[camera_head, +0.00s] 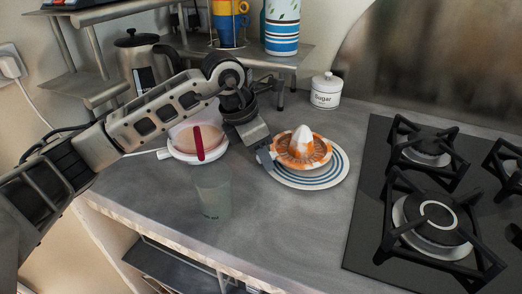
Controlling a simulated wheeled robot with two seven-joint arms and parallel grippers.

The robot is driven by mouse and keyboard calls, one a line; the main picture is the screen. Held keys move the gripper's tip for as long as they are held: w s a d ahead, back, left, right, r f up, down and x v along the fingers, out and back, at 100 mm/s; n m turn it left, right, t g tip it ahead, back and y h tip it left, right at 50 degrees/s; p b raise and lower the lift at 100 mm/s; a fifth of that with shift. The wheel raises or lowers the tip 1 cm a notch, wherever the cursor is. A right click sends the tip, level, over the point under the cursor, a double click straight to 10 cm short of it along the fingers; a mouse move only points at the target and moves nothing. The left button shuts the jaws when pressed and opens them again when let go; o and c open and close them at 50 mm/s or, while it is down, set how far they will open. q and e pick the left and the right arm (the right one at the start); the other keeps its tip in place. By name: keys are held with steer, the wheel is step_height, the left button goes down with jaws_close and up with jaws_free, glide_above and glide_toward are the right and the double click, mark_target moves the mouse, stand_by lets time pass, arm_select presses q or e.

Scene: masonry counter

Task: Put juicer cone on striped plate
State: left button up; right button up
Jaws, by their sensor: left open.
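The juicer cone (301,143) is a white cone in an orange and white dish. It rests on the striped plate (318,182), which is white with blue rings and lies on the counter. My left gripper (264,157) is open at the left edge of the juicer cone's dish. Its fingertips are small and partly hidden, and I cannot tell whether they touch the dish. My right gripper is not in view.
A clear cup (213,199) stands at the counter's front, below my left arm. A white appliance (183,155) and a kettle (137,62) are behind that arm. A sugar jar (326,92) stands behind the plate. A gas hob (430,200) fills the right.

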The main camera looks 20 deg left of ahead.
arm_select(q)
steer(key=v, duration=1.2)
steer(key=shift+r, duration=0.1)
